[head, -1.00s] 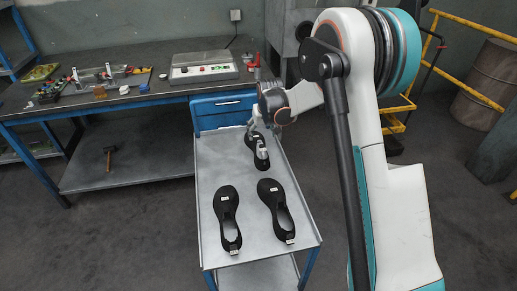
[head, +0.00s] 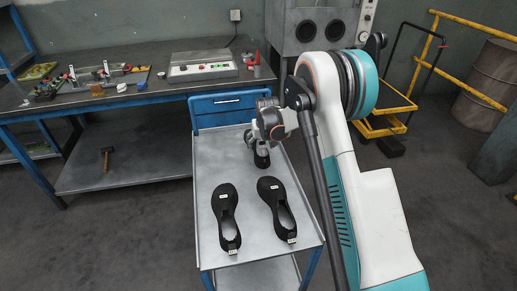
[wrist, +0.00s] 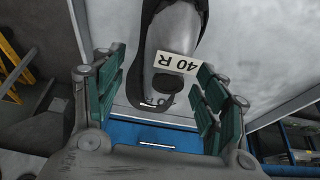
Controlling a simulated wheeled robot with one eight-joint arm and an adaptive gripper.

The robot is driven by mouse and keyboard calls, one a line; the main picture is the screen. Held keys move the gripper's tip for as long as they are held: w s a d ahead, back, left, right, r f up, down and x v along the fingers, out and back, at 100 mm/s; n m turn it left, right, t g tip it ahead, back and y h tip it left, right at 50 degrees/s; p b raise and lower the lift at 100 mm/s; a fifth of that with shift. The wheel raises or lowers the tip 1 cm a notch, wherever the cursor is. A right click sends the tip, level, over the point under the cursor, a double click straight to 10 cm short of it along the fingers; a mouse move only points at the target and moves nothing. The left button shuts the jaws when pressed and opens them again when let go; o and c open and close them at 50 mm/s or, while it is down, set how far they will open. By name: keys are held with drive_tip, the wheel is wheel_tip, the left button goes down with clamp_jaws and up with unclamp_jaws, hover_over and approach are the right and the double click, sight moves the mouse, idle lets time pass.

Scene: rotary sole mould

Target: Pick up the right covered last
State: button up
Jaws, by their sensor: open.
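The right covered last (wrist: 172,60) is grey with a dark cover around it and a "40 R" label in the wrist view. In the head view the covered last (head: 261,159) lies at the far end of the grey trolley, partly hidden by my wrist. My gripper (wrist: 160,80) is open, with its green-padded fingers apart on either side of the last's labelled end. I cannot tell whether either finger touches it. In the head view my gripper (head: 262,143) is over the far end of the trolley.
Two black shoe-shaped pieces with white tags lie nearer on the trolley (head: 206,250), one left (head: 227,204) and one right (head: 268,191). A workbench (head: 130,98) with a control box (head: 202,66) runs along the back left.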

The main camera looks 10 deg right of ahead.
clamp_jaws()
drive_tip(key=shift+r, duration=0.1)
drive_tip(key=shift+r, duration=0.1)
idle(0.3)
